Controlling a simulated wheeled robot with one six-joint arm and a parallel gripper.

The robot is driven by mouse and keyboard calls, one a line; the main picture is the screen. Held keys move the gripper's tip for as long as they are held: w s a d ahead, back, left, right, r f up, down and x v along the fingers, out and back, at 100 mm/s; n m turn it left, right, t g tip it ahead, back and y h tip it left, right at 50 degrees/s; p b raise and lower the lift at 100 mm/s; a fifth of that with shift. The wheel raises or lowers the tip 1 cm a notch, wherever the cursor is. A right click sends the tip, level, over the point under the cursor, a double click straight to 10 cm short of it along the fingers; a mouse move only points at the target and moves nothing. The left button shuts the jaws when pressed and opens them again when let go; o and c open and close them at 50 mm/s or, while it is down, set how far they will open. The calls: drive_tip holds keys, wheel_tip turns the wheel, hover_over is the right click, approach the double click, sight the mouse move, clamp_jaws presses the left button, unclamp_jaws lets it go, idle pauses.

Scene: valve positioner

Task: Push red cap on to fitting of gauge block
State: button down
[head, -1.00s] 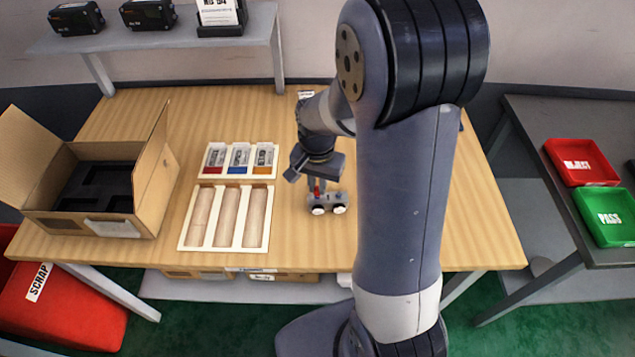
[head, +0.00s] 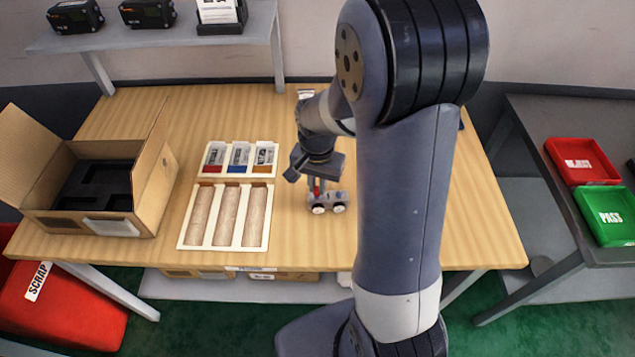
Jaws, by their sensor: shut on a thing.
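The gauge block (head: 335,202) is a small grey block with two round white-faced gauges at its front, on the wooden table right of the trays. The red cap (head: 317,191) is a small red piece at the left end of the block's top. My gripper (head: 317,182) points down over that end, shut on the red cap. The cap is at the block's upper left; the fitting under it is hidden, and I cannot tell how far the cap sits on it.
A white tray (head: 181,243) has three long wooden-coloured slots. Behind it, a smaller tray (head: 199,173) holds bags marked red, blue and orange. An open cardboard box (head: 150,205) stands left. Red (head: 590,178) and green (head: 600,238) bins are on the right bench.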

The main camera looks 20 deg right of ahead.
drive_tip(key=shift+f, duration=0.35)
drive_tip(key=c, duration=1.4)
unclamp_jaws()
drive_tip(key=shift+o, duration=0.2)
wheel_tip(320, 180, up, 11)
drive_tip(key=shift+f, duration=0.15)
wheel_tip(320, 180, down, 11)
drive_tip(key=shift+r, duration=0.45)
